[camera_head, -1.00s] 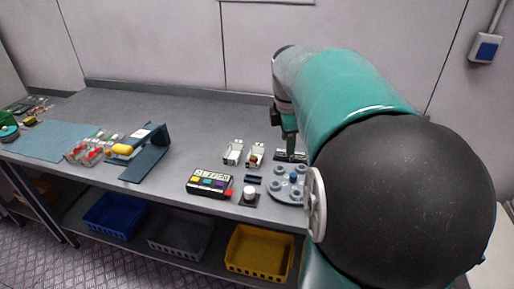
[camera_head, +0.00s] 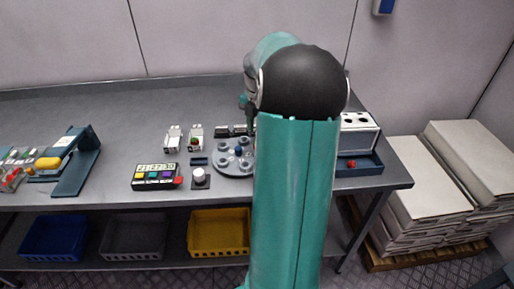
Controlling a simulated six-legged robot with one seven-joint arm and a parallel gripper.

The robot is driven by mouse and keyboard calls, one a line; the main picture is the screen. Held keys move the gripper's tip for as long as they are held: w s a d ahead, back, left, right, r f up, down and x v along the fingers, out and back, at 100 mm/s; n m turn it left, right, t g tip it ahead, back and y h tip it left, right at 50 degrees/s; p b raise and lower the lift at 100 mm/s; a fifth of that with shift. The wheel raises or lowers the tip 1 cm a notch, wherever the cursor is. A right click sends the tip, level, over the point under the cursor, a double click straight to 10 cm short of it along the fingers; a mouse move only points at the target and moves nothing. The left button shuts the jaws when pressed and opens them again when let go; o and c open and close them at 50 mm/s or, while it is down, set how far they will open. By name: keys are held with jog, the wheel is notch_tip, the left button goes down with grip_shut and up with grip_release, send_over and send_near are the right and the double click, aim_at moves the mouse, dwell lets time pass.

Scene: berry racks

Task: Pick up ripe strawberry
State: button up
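Small red, strawberry-like pieces (camera_head: 12,179) lie in a light pack at the far left of the bench; they are too small to tell ripeness. A small red and green piece (camera_head: 194,142) sits on one of two small white holders at the middle of the bench. Another red piece (camera_head: 351,163) shows in a dark blue tray (camera_head: 363,168) at the right. My arm stands upright in front of the bench. Part of its end (camera_head: 248,104) shows above the back of the bench, left of my black joint. My fingertips are hidden or too small to make out, and I cannot see anything held.
A grey round plate with several cups (camera_head: 221,160), a white knob (camera_head: 199,176) and a panel with coloured buttons (camera_head: 155,177) stand near the front edge. A white box (camera_head: 358,132) stands at the right. The back left of the bench is clear. Stacked boards (camera_head: 430,200) lie beyond its right end.

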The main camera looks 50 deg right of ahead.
notch_tip(320, 180, down, 6)
jog(key=shift+s+a+r, duration=0.1)
jog(key=shift+s, duration=0.05)
jog(key=shift+c, duration=0.4)
jog(key=shift+c, duration=1)
jog(key=shift+r, duration=0.15)
